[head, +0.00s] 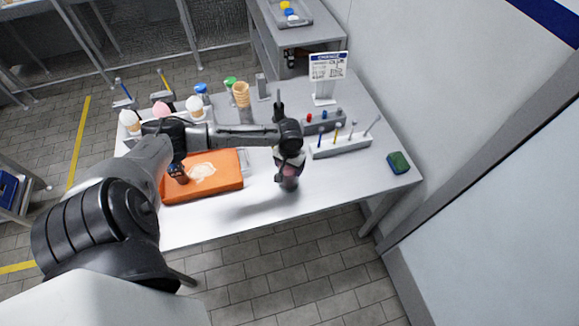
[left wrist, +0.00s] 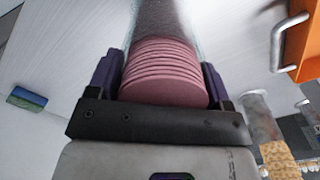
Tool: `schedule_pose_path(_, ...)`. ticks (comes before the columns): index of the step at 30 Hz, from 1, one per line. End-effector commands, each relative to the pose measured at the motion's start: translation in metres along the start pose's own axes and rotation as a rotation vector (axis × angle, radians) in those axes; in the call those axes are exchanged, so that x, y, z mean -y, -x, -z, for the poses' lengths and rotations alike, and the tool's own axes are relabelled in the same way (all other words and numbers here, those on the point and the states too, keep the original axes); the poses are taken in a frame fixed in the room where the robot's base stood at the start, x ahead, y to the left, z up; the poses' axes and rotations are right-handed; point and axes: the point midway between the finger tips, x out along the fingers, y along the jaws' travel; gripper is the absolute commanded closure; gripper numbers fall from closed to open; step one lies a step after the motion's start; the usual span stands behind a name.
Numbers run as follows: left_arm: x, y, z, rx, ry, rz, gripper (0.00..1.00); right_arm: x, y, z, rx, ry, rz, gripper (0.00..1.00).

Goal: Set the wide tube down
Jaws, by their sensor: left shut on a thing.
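My left gripper (head: 289,165) hangs over the white table (head: 330,195), right of the orange tray. It is shut on the wide tube (head: 289,183), whose lower end shows below the fingers. In the left wrist view the tube (left wrist: 166,75) is clear-walled, with a stack of pinkish-red discs inside. The purple-lined fingers of the gripper (left wrist: 163,80) press on its two sides. The far end of the tube runs out of the wrist picture. I cannot tell whether its bottom touches the table. My right gripper is not in view.
The orange tray (head: 230,183) is close on the left. Ice-cream cones (head: 195,107) and stacked wafer cones (head: 241,95) stand behind. A slotted rack (head: 340,146) and a sign (head: 328,68) stand back right. A green-blue sponge (head: 398,162) lies far right.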

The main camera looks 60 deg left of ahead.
Motion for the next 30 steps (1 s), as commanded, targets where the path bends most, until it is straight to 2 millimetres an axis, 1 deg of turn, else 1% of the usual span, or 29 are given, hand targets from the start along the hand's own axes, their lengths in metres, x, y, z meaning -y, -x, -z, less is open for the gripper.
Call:
schedule_pose_path(1, 0.0000, -0.0056, 0.0001, 0.000, 0.001, 0.001, 0.62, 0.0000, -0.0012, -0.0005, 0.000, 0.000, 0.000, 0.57)
schedule_pose_path(3, 0.0001, -0.0083, 0.0004, -0.001, 0.001, 0.001, 0.62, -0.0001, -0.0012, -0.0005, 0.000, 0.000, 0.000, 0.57)
schedule_pose_path(14, -0.0004, -0.0106, 0.0000, -0.001, 0.000, 0.000, 0.62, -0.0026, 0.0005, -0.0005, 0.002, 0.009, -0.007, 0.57)
schedule_pose_path(15, -0.0004, -0.0108, 0.0000, -0.001, 0.000, 0.000, 0.23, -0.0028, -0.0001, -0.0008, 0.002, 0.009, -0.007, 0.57)
schedule_pose_path(22, -0.0001, -0.0107, 0.0000, -0.001, 0.000, 0.000, 0.01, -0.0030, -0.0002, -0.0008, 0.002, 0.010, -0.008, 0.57)
schedule_pose_path(30, 0.0001, -0.0093, 0.0003, -0.002, 0.000, 0.001, 0.01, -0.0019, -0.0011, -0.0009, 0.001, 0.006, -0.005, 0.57)
